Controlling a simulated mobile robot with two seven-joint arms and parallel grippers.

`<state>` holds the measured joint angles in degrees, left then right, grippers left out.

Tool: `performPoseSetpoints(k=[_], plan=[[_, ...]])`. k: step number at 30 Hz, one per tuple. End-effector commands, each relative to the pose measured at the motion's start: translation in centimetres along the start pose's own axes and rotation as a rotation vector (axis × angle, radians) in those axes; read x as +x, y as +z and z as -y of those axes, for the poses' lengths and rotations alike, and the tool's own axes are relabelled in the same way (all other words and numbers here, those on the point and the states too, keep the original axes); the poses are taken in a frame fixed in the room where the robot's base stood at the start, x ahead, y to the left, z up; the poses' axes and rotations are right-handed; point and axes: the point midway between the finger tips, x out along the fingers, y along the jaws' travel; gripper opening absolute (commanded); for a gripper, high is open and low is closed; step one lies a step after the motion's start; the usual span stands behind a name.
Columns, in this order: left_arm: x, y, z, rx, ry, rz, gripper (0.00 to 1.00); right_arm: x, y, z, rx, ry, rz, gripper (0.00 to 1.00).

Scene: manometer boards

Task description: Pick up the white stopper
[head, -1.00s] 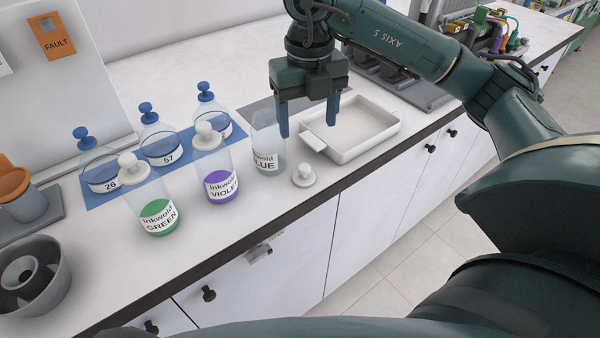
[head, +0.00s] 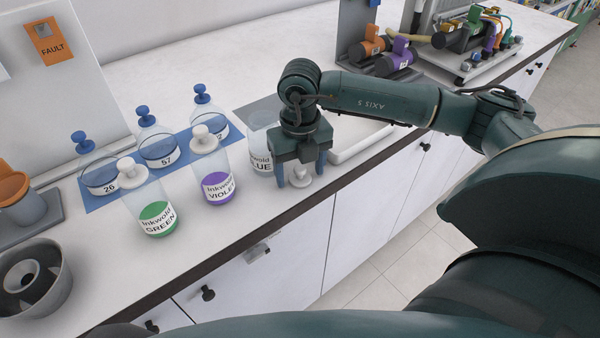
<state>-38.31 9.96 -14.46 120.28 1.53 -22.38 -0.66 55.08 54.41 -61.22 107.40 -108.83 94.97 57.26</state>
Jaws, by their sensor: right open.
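A white stopper (head: 299,180) lies on the counter, to the right of the clear bottle labelled BLUE (head: 261,158), which has no stopper in it. My right gripper (head: 300,176) points down over the stopper. Its fingers are open, one on each side of the stopper as seen from the head, and its body hides the stopper's top. I cannot tell whether a finger touches it. White stoppers also sit in the GREEN bottle (head: 153,207) and the VIOLET bottle (head: 214,178). My left gripper is not in view.
A white tray (head: 350,151) stands close behind and right of the gripper, partly hidden by my arm. Several blue-stoppered bottles stand on a blue mat (head: 100,198). The counter's front edge is near. A grey bowl (head: 33,275) stands at the left.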

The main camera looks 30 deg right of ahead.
Motion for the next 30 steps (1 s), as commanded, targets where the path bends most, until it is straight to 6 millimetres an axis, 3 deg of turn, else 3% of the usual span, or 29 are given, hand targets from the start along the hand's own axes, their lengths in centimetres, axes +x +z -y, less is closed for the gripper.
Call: performPoseSetpoints(k=[5, 22, 30], plan=[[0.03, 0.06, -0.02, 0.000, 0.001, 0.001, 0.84, -0.01, 0.01, -0.01, 0.000, 0.000, 0.000, 0.66], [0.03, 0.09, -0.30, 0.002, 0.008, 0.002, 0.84, -0.05, 0.02, -0.01, 0.000, 0.000, 0.000, 0.20], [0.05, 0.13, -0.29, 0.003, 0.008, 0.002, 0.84, -0.41, 0.06, -0.01, 0.000, 0.000, 0.002, 0.20]])
